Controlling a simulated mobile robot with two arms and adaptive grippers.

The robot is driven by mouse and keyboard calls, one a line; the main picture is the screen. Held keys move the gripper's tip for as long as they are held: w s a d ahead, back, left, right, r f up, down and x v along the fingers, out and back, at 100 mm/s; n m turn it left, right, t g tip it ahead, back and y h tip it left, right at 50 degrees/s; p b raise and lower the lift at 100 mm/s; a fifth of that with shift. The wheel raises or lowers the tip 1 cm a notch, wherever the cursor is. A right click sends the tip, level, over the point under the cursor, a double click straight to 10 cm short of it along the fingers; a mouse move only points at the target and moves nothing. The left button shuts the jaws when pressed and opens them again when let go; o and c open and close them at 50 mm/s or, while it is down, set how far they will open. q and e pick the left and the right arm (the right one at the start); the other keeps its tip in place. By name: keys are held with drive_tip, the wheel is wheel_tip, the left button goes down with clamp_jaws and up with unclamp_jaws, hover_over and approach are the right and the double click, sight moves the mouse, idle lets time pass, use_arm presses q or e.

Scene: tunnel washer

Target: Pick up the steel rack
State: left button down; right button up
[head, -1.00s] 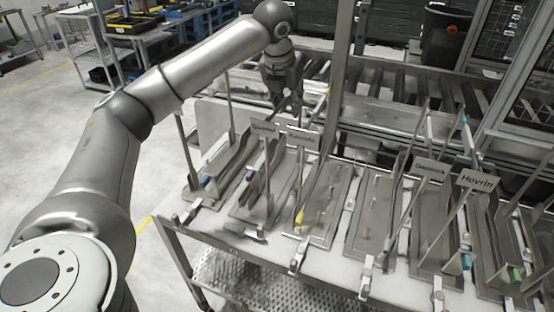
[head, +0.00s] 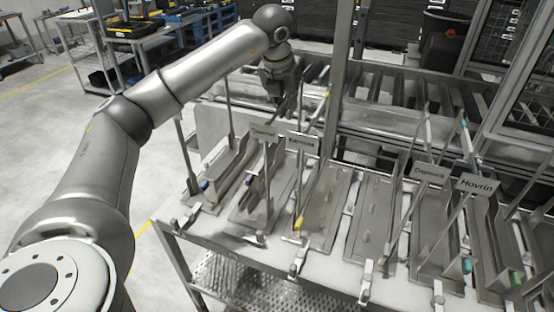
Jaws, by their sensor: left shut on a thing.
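Several flat steel racks with upright rods and name plates stand in a row on a bench. My left gripper (head: 285,101) points down at the far end of the second rack from the left (head: 262,190), behind its name plate. It is shut on a thin part there, which looks like part of this steel rack. The fingertips are small and partly hidden, so I cannot tell exactly which part is between them. The rack appears to stand on the bench. My right gripper is out of view.
The bench (head: 215,239) has several small clamps along its front edge. Neighbouring racks, such as the one marked Hovrin (head: 478,186), stand close together. A roller conveyor (head: 400,95) and a grey upright post (head: 341,75) are behind. The floor (head: 50,130) at left is clear.

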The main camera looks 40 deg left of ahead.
use_arm(q)
drive_tip(key=shift+w+r, duration=0.1)
drive_tip(key=shift+r, duration=0.65)
wheel_tip(320, 180, up, 2)
drive_tip(key=shift+r+b, duration=0.2)
drive_tip(key=shift+b, duration=0.35)
drive_tip(key=s+r+b, duration=0.1)
drive_tip(key=s+r, duration=0.1)
drive_tip(key=r, duration=0.1)
drive_tip(key=s+d+r, duration=0.1)
drive_tip(key=s+r, duration=0.2)
drive_tip(key=shift+s+d+b, duration=0.1)
drive_tip(key=shift+s+b, duration=0.05)
drive_tip(key=shift+b, duration=0.2)
drive_tip(key=s+d+r, duration=0.2)
drive_tip(key=s+r, duration=0.1)
drive_tip(key=s, duration=0.5)
drive_tip(key=shift+s+r+p, duration=0.2)
drive_tip(key=shift+r+p, duration=0.15)
drive_tip(key=shift+r, duration=0.05)
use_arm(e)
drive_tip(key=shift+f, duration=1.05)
use_arm(q)
drive_tip(key=shift+r, duration=0.1)
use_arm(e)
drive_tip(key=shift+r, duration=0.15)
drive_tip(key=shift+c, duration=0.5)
